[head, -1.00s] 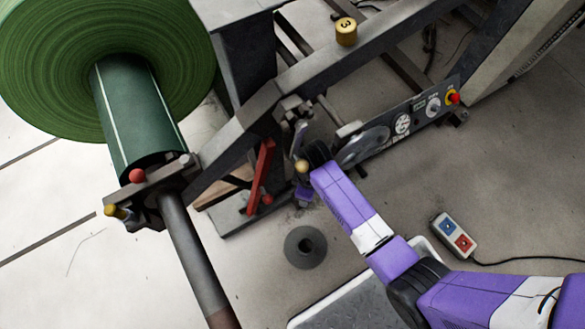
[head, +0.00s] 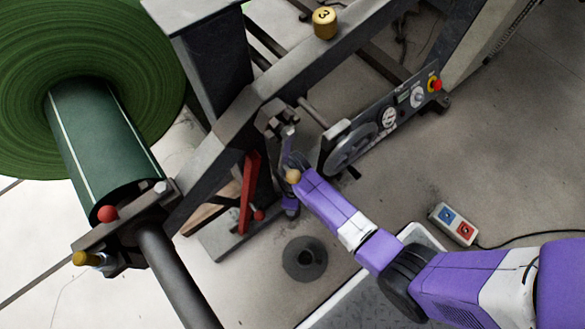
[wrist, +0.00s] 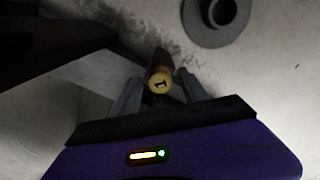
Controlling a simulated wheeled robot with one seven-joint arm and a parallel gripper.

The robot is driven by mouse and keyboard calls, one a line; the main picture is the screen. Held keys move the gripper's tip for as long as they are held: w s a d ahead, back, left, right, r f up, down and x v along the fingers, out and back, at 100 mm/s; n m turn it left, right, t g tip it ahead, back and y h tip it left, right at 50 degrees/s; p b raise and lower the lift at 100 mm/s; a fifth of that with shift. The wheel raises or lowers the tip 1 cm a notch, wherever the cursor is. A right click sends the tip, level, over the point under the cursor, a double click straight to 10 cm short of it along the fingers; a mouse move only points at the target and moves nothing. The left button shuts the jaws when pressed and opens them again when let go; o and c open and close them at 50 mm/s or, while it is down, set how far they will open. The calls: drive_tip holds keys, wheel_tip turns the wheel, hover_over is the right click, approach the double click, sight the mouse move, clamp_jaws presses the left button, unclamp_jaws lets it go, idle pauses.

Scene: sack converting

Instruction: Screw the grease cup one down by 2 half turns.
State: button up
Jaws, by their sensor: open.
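Grease cup one (wrist: 160,82) is a small yellow-tan cup with a dark 1 on its end face. In the wrist view it stands between the two grey fingers of my gripper (wrist: 159,77), which are open on either side of it. Contact with the fingers cannot be made out. In the head view a small tan round top (head: 292,176) beside the end of my purple arm appears to be the same cup. The fingers are hard to make out there, and the cup's lower part is hidden.
A yellow cup marked 3 (head: 325,22) sits on the dark frame beam. A yellow cap (head: 87,258) is near the green roll (head: 105,140). A red lever (head: 249,190), handwheel (head: 350,148) and control panel (head: 410,105) are close by. A grey ring (head: 305,258) lies on the floor.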

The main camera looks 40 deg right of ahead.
clamp_jaws()
drive_tip(key=shift+r+p, duration=0.1)
drive_tip(key=shift+p, duration=0.25)
